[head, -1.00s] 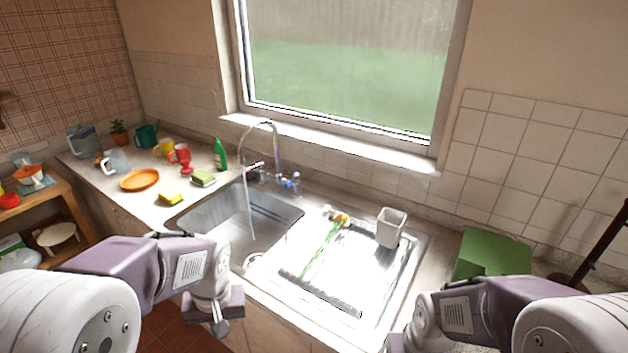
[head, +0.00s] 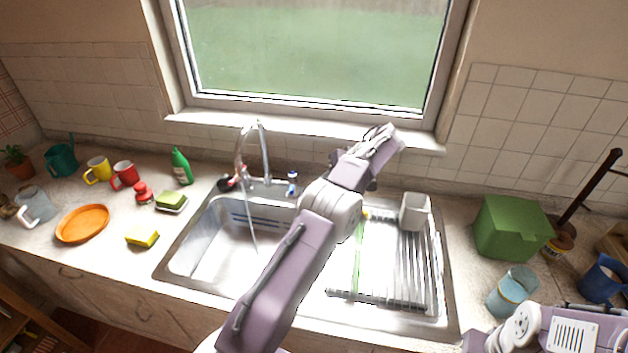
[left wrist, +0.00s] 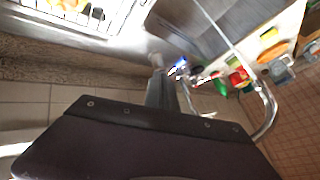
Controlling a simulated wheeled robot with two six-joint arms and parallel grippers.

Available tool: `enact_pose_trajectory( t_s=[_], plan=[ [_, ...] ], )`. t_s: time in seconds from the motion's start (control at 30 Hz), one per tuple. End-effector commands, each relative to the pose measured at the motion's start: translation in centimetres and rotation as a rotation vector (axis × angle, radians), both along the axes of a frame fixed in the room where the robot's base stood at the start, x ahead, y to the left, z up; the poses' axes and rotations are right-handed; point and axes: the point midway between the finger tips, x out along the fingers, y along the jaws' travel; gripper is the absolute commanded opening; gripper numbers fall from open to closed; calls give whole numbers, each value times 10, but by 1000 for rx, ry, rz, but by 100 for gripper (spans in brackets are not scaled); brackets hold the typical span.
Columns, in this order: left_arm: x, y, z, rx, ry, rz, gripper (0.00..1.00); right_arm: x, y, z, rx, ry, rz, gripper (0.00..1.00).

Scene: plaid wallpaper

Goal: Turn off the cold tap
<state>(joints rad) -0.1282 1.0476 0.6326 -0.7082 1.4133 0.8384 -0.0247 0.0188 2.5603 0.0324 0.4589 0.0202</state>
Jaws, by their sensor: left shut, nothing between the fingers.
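The cold tap (head: 292,182), with a blue mark, stands behind the sink to the right of the curved faucet spout (head: 262,145). A thin stream of water (head: 250,225) falls from the spout into the left basin. The blue-marked tap also shows in the left wrist view (left wrist: 178,66), just beyond my fingers. My left gripper (head: 388,132) reaches over the sink, to the right of the tap and in front of the window sill. It is shut and empty, apart from the tap in the head view. My right gripper is out of view; only its arm shows at lower right.
The red-marked hot tap (head: 228,183) is left of the spout. A green bottle (head: 181,166) stands further left. A white cup (head: 414,211) stands on the drainboard, and a green box (head: 512,228) sits to the right of the sink.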

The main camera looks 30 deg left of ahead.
Motion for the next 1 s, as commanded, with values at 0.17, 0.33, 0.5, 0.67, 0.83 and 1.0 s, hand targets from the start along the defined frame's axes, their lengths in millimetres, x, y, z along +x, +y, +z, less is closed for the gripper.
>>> enact_pose_trajectory(
  t_s=[0.17,0.33,0.5,0.67,0.83,1.0],
  plan=[
    [-1,-5,-10,2,26,-10,0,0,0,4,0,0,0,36],
    [0,4,-20,3,28,-8,0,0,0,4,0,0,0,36],
    [4,27,-45,2,29,-6,0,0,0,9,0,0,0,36],
    [10,48,-72,2,29,-8,0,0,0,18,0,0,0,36],
    [7,72,-80,2,25,-6,0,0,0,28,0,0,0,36],
    [-2,88,-78,2,25,-8,0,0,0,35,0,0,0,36]
  ],
)
